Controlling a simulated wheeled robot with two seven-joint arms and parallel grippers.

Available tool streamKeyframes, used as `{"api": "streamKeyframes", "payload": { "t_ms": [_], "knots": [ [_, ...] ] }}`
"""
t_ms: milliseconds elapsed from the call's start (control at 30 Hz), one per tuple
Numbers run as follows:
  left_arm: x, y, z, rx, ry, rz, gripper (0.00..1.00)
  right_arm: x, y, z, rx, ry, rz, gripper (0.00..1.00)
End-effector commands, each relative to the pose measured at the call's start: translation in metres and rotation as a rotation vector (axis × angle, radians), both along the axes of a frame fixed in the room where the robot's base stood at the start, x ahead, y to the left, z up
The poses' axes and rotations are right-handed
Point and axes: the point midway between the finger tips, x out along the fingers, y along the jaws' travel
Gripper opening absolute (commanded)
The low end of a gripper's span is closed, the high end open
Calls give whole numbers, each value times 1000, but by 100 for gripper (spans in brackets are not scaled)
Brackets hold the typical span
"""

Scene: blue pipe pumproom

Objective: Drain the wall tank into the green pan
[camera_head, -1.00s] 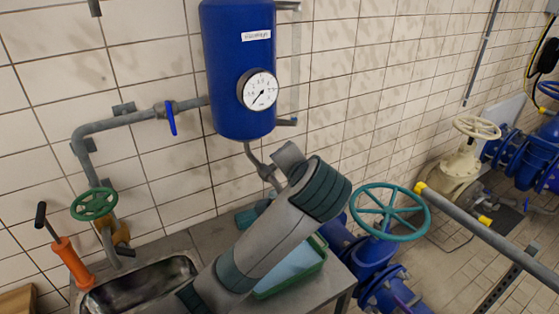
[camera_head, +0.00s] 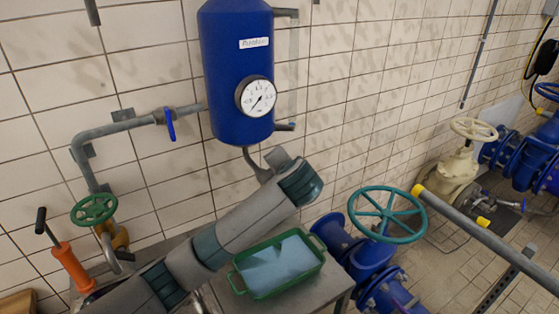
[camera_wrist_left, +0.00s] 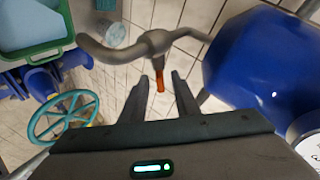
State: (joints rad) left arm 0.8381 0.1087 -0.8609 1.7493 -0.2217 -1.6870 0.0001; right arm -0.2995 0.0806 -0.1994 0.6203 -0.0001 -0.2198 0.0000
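The blue wall tank (camera_head: 230,60) hangs on the tiled wall with a round gauge (camera_head: 256,97) on its front. It also shows at the right in the left wrist view (camera_wrist_left: 255,60). Below it, a grey outlet pipe carries a valve (camera_wrist_left: 155,42) with an orange lever (camera_wrist_left: 160,82). My left gripper (camera_wrist_left: 162,77) is open, its fingers on either side of the lever with gaps. In the head view my arm hides the fingers and lever. The green pan (camera_head: 290,285) stands on the bench, with a pale blue surface inside. My right gripper is not in view.
A grey pipe with a blue lever (camera_head: 170,124) and a green handwheel (camera_head: 94,209) run left of the tank. An orange-bodied tool (camera_head: 72,267) stands at the left. A teal handwheel (camera_head: 388,214) on blue piping stands right of the bench.

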Motion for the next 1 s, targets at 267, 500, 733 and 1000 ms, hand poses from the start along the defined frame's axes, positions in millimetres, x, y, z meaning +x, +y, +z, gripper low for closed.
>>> {"api": "streamKeyframes", "payload": {
  "t_ms": [267,500,733,1000],
  "knots": [
    [32,8,-16,1,1,2,28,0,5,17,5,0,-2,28],
    [41,10,-23,0,-1,-1,28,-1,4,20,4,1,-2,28],
    [41,10,-23,-1,-1,0,28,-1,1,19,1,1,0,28],
    [41,10,-23,-1,0,0,0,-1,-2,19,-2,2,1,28]
  ]
}}
